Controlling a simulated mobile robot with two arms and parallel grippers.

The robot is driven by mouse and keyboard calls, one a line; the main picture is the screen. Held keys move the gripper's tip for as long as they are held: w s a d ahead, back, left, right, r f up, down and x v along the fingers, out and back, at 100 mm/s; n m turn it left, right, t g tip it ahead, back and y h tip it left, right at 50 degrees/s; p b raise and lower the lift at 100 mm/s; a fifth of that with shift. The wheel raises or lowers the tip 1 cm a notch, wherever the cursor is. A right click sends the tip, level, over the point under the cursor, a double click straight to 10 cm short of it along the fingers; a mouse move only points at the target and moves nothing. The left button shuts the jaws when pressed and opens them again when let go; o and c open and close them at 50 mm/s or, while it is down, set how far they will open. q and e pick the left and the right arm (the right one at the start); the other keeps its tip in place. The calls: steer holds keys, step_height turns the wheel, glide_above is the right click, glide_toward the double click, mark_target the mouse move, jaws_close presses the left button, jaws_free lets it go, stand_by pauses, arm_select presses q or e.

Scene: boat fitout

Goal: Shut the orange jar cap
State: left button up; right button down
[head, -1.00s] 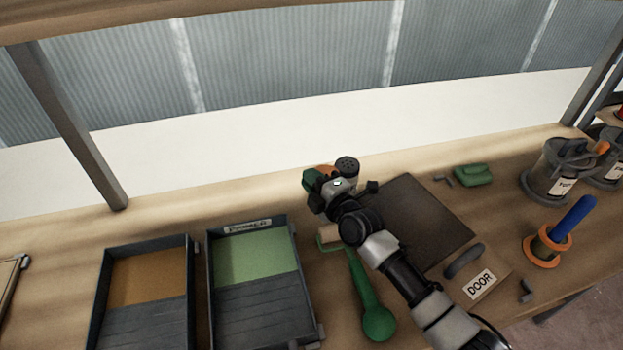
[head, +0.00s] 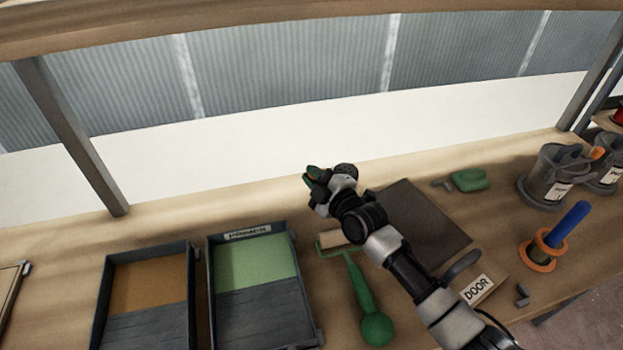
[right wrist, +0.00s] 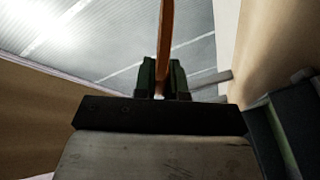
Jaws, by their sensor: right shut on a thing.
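My right gripper (head: 314,178) is over the back of the bench, left of a dark flat board. In the right wrist view its green fingertips (right wrist: 162,82) are shut on a thin upright orange piece (right wrist: 166,40), seen edge-on. I cannot tell for sure whether this is the orange jar cap. In the head view the gripper hides nearly all of it. My left gripper is not in view.
Two dark trays, one with orange (head: 148,281) and one with green (head: 255,263), stand at left. A green-handled roller (head: 362,290), the dark board (head: 425,215), a DOOR-labelled block (head: 478,289), a green block (head: 468,180) and a blue stick in orange rings (head: 570,226) lie nearby.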

steer(key=shift+w+d+r+m, duration=0.2)
steer(key=shift+r+m, duration=0.15)
steer(key=shift+m, duration=0.25)
steer(key=shift+w+d+r+m, duration=0.1)
steer(key=shift+d+r+m, duration=0.15)
steer(key=shift+m, duration=0.35)
steer(key=shift+r, duration=0.1)
steer(key=c, duration=1.2)
jaws_free()
steer(key=v, duration=1)
steer(key=shift+s+d+b, duration=0.25)
steer(key=shift+s+b, duration=0.1)
steer(key=shift+b, duration=0.05)
